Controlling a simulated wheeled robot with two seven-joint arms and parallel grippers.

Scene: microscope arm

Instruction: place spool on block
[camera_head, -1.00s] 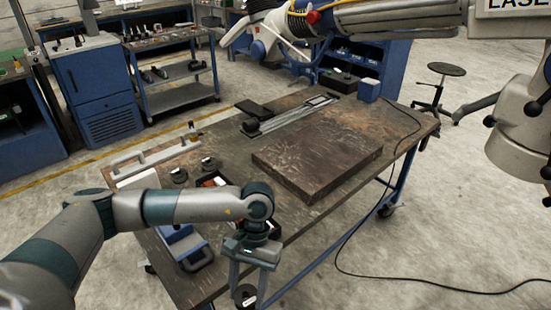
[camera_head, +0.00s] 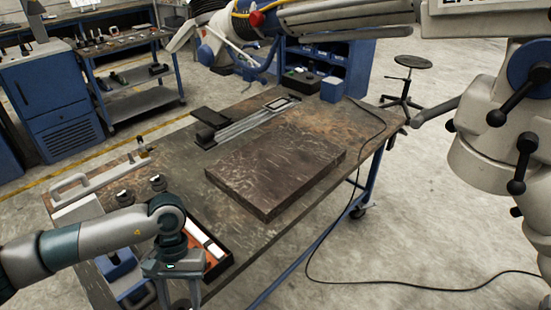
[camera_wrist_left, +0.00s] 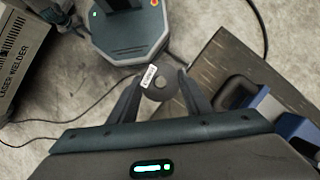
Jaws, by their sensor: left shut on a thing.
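The dark grey spool (camera_wrist_left: 162,87) with a white label is held between the fingers of my left gripper (camera_wrist_left: 160,85) in the left wrist view. In the head view my left gripper (camera_head: 178,292) points down at the bottom edge of the picture; the spool is out of frame there. The block (camera_head: 275,165) is a wide, dark, scratched slab lying flat on the workbench, to the right of and beyond my gripper, apart from it. Two other dark spools (camera_head: 157,182) stand on the bench at the left. My right gripper is not in view.
A tray with orange lining (camera_head: 218,262) lies on the workbench (camera_head: 250,252) beside my gripper. A blue-handled item (camera_head: 120,272) is left of it. A metal rail fixture (camera_head: 245,122) lies behind the block. A large white machine arm (camera_head: 490,165) stands at right.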

